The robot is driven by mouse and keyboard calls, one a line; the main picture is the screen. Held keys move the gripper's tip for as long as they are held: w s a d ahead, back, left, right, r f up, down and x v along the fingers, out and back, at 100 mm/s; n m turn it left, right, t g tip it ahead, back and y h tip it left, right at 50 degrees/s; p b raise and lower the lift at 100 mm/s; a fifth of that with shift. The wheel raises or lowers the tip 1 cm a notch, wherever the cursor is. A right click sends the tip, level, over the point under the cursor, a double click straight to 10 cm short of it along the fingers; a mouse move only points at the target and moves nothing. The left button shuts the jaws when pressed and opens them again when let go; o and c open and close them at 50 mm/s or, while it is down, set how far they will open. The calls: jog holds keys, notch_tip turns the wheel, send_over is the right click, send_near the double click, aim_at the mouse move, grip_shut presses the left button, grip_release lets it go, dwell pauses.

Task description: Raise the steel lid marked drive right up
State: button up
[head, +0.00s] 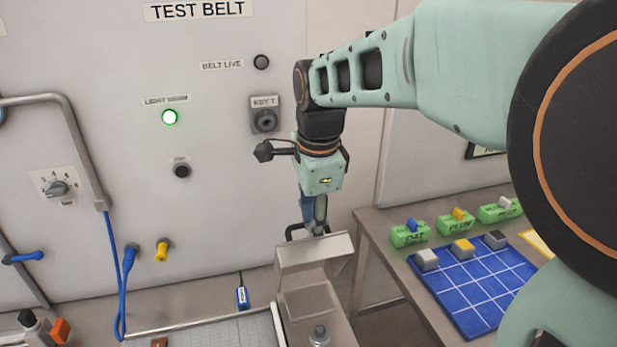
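A steel lid (314,254) stands at the lower middle of the head view, over a steel housing (309,303). It looks tilted, with its far edge under my gripper; I cannot tell its exact angle. No "drive" mark can be read on it. A dark handle (293,232) shows at its far edge. My gripper (315,226) points down at this handle, its fingers beside or around it. The fingertips are partly hidden behind the lid, so I cannot tell whether they are shut on the handle.
A round knob (319,335) stands on the housing's near end. At right, a table holds a blue gridded mat (478,293) and green blocks (455,223).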

dwell(0.5)
jog(key=shift+w+r+p, duration=0.3)
jog(key=shift+w+p, duration=0.05)
jog(key=shift+p, duration=0.15)
jog(key=w+a+r+p, duration=0.2)
jog(key=w+r, duration=0.4)
jog(key=w, duration=0.3)
jog(key=shift+w+a+r+p, duration=0.15)
jog(key=shift+a+r+p, duration=0.25)
jog(key=shift+p, duration=0.2)
dwell(0.4)
notch_tip(320, 180, up, 12)
jog(key=s, duration=0.2)
jog(key=shift+s+d, duration=0.15)
jog(key=shift+d, duration=0.15)
jog(key=shift+f, duration=0.1)
dwell(0.3)
